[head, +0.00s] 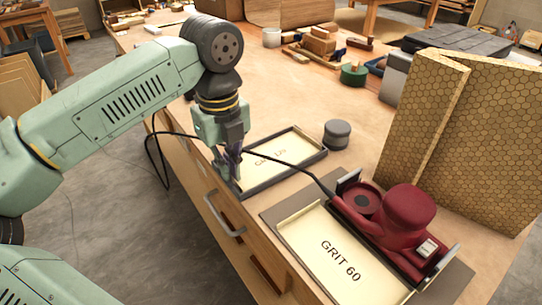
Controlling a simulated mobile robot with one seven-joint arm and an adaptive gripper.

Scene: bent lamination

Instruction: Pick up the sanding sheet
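Two cream sheets with printed grit labels lie on the wooden bench. One sheet (285,146) lies in a shallow dark-rimmed tray (290,171); its label is small and partly hidden. The other sheet, marked GRIT 60 (322,270), lies nearer, on a dark mat (277,207) beside a red sander (408,212). My gripper (231,178) points down at the left end of the tray, over or near its rim. Its fingertips are small and overlap the tray edge, so I cannot tell whether they are apart or touch the sheet.
A dark cable crosses from behind my gripper to the sander. A dark round puck (337,134) stands right of the tray. Tall honeycomb-patterned panels (470,140) stand at the right. Wood blocks (320,40) and a green round item (354,74) lie farther back. The bench middle is clear.

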